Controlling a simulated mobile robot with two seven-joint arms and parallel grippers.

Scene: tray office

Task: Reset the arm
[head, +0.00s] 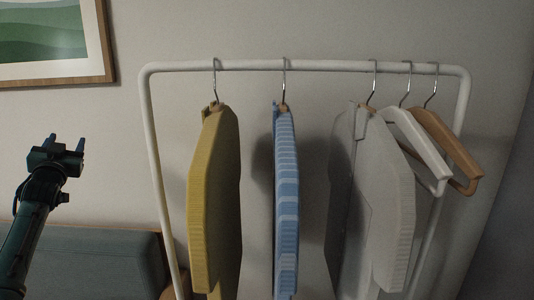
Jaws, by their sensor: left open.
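My left gripper (67,143) is at the left of the head view, raised on its dark arm and pointing up. Its two fingers stand apart with nothing between them. It is to the left of the clothes rack and apart from it, in front of the wall. My right gripper is not in the head view.
A white clothes rack (330,66) stands at centre right. On it hang a yellow garment (214,190), a blue striped garment (286,200), a light grey garment (385,200), a white hanger (425,150) and a wooden hanger (455,150). A grey-green sofa (105,260) is lower left.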

